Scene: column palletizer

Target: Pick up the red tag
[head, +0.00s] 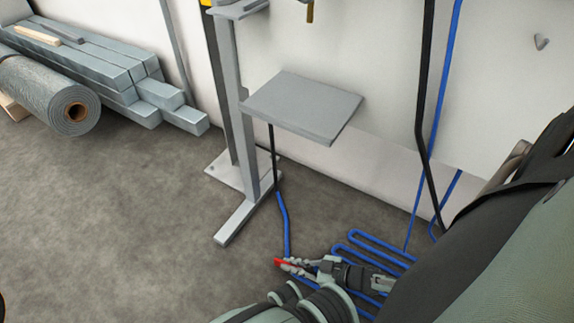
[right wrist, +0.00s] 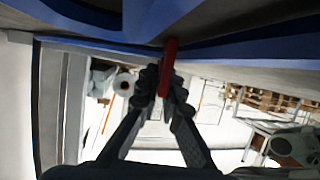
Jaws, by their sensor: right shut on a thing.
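The red tag (head: 278,262) is a small flat red piece near the bottom middle of the head view, low by the floor. My right gripper (head: 289,264) is shut on it, and the tag's end sticks out past the fingertips. In the right wrist view the red tag (right wrist: 169,62) stands between the closed fingertips (right wrist: 164,88) and reaches up to a blue band. I cannot tell whether it touches that band. My left gripper is not in view.
A blue hose (head: 286,230) runs down beside the tag, and blue coils (head: 365,248) lie right of it. A grey stand (head: 237,120) with a shelf (head: 303,104) rises behind. Grey beams (head: 95,65) and a mesh roll (head: 52,100) lie left. Open floor (head: 110,210) spreads left.

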